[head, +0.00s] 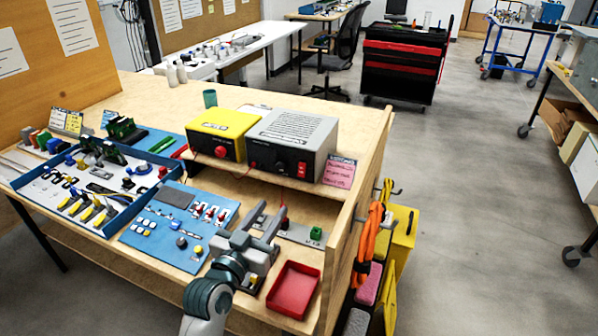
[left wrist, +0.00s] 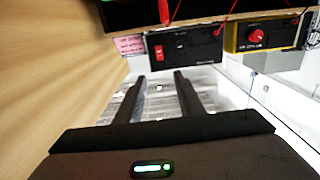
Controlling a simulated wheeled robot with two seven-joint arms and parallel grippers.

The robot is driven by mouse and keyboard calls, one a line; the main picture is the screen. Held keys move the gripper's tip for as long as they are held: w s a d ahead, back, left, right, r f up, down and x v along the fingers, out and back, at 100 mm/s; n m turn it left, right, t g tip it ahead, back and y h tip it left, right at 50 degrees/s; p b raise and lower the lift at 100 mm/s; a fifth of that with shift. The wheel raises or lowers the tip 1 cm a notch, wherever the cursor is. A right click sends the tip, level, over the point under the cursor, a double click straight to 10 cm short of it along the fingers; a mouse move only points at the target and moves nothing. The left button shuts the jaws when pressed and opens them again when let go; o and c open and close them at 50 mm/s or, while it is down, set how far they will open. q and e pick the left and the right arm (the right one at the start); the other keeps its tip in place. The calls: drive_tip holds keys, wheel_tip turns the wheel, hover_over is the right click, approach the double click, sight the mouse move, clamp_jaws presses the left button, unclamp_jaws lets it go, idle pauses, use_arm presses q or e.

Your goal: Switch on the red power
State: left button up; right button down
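The grey power unit (head: 297,133) with a dark front stands on the raised shelf. Its red power switch (head: 302,169) is at the right of that front. In the left wrist view the dark front (left wrist: 190,46) and the red switch (left wrist: 158,53) show beyond the fingertips. The switch's on or off position cannot be told. My left gripper (head: 272,213) is open and empty, in front of and below the unit, fingers pointing toward it. In the left wrist view its two fingers (left wrist: 160,74) are apart, with nothing between them. My right gripper is not in view.
A yellow box (head: 217,128) with a red knob (head: 221,152) stands left of the unit. A pink note (head: 340,171) is at its right. A red tray (head: 293,289), a blue panel (head: 150,236) and a blue parts tray (head: 108,228) lie on the lower bench.

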sight(302, 168)
use_arm(q)
drive_tip(key=shift+w, duration=0.15)
